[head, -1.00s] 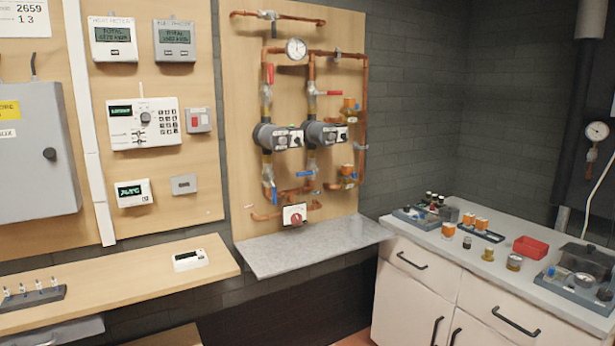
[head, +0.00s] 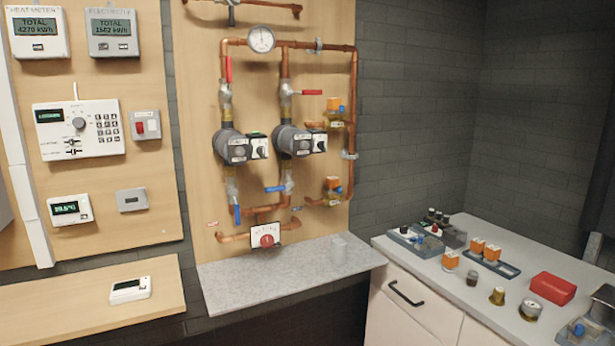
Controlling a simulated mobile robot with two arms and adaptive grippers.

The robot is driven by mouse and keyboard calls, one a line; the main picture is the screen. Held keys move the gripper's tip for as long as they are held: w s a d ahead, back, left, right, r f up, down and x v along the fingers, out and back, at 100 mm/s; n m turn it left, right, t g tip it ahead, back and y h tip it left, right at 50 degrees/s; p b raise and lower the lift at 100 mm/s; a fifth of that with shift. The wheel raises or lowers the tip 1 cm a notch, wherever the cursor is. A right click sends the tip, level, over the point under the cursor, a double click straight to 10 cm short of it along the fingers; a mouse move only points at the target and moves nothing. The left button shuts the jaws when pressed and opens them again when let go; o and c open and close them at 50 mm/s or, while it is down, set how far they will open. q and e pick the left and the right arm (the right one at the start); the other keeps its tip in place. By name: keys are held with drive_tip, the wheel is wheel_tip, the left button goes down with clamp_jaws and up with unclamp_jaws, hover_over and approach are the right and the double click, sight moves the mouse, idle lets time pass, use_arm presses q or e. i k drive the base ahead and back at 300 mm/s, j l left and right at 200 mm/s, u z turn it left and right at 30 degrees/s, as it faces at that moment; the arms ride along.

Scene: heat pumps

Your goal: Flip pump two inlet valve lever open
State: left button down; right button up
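Two grey pumps sit side by side on a wooden board: a left pump (head: 230,147) and a right pump (head: 292,141). I cannot read their labels surely. Below the right pump, a blue lever (head: 275,188) lies roughly level, across its vertical pipe. Below the left pump, a blue lever (head: 237,214) hangs down along its pipe. Above the right pump, a red lever (head: 312,92) lies level, across the pipe. Above the left pump, a red lever (head: 229,70) stands upright along the pipe. Neither gripper shows.
A white counter (head: 470,285) at the right holds small parts and a red box (head: 553,288). A wooden ledge (head: 60,315) is at lower left. A round gauge (head: 261,39) tops the pipes.

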sight(290, 183)
drive_tip(key=i+l, duration=1.2)
drive_tip(key=k+l, duration=0.05)
drive_tip(key=l, duration=0.05)
